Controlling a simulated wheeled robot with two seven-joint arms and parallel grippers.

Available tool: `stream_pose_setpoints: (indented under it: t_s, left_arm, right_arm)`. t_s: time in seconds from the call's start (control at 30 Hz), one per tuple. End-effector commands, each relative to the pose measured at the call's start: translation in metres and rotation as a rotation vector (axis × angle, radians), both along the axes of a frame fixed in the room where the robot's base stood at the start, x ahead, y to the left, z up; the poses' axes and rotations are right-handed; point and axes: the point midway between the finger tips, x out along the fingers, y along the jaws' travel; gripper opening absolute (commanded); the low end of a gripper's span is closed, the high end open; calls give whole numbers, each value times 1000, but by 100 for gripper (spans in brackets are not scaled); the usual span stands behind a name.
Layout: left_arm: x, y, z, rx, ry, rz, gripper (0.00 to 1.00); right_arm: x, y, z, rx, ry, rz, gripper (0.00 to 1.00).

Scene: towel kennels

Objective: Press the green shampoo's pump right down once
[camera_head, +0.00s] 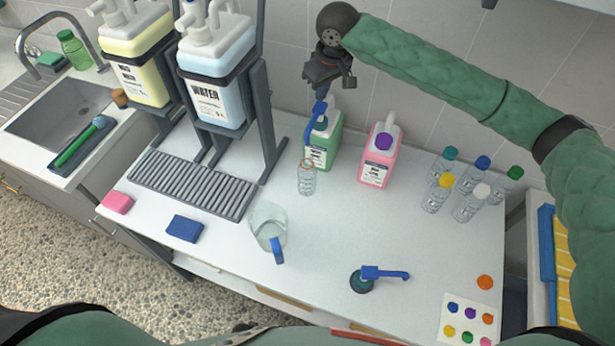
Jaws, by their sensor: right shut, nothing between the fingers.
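The green shampoo jug (330,143) stands upright on the white table near the back wall, with a blue pump (319,112) on top. My right gripper (322,90) comes down from above, shut and empty, with its fingertips at the pump's top. I cannot tell whether they touch it. A small clear bottle (306,181) with an orange ring at its neck stands in front of the jug, near the pump's spout. My left gripper is not in view.
A pink jug (377,160) with a purple cap stands right of the green one. Several capped clear bottles (471,200) stand further right.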

Motion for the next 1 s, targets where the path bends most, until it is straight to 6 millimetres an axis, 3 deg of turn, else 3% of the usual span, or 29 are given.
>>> stream_pose_setpoints:
  t_s: [1.0]
  left_arm:
    - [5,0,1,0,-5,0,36]
  right_arm:
    - [0,0,-9,0,0,0,0]
